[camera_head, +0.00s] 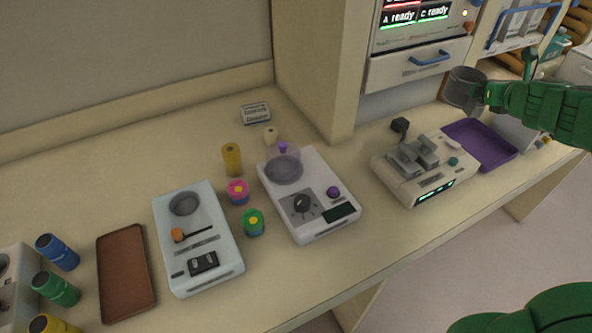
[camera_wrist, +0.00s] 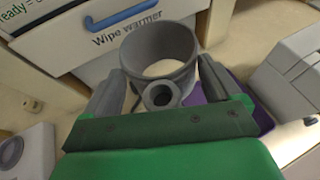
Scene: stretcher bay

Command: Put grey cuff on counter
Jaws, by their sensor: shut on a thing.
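The grey cuff (camera_head: 464,88) is a short, wide ring with a small round stub on its side. My green gripper (camera_head: 488,93) is shut on it at the right of the head view and holds it in the air, above the purple tray. In the wrist view the cuff (camera_wrist: 160,52) sits between the two grey fingers (camera_wrist: 160,98), its stub facing the palm. The beige counter (camera_head: 385,235) runs from the lower left to the right of the head view, below the cuff.
A purple tray (camera_head: 490,150) lies on the counter beside a white device with a green display (camera_head: 425,170). A wipe warmer drawer (camera_head: 415,68) with a blue handle is behind. Scales, bottles and a brown tray (camera_head: 126,272) stand further left. The counter's front edge has bare strips.

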